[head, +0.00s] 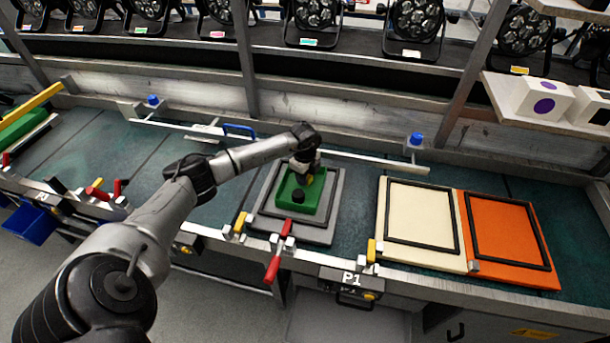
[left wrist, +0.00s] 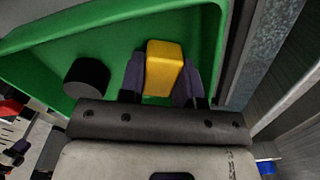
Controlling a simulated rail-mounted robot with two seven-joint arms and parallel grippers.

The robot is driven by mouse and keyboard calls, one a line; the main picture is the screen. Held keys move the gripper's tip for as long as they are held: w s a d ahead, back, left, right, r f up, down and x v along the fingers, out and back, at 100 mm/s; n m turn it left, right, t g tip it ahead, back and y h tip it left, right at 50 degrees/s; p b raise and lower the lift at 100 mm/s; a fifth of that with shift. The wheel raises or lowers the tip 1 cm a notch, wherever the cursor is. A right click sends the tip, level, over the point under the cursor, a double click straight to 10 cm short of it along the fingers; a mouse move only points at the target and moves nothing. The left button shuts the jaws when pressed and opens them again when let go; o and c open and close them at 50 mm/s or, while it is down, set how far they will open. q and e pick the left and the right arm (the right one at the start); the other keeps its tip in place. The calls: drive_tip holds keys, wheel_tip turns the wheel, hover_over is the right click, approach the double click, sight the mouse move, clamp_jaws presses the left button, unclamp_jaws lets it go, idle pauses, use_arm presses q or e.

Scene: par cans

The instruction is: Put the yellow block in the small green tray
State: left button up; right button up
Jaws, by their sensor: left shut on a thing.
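The small green tray (head: 293,206) sits on a grey board on the bench in the head view. Its green wall and floor fill much of the left wrist view (left wrist: 110,50). My left gripper (head: 305,178) is over the tray's far part, pointing down. In the left wrist view, my left gripper (left wrist: 160,80) is shut on the yellow block (left wrist: 163,66), with a dark finger on each side. The block is within the tray's outline; I cannot tell whether it touches the floor. A black cylinder (left wrist: 87,77) stands in the tray, left of the block; it also shows in the head view (head: 298,196).
The grey board (head: 334,210) lies under the tray. A cream panel (head: 395,250) and an orange panel (head: 505,272) with black frames lie to the right. Red-handled clamps (head: 274,262) line the front edge. A rail (head: 375,162) runs behind the tray. Black lamps stand on the back shelf.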

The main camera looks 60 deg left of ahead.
use_arm(q)
drive_tip(key=o, duration=0.6)
drive_tip(key=shift+d, duration=0.1)
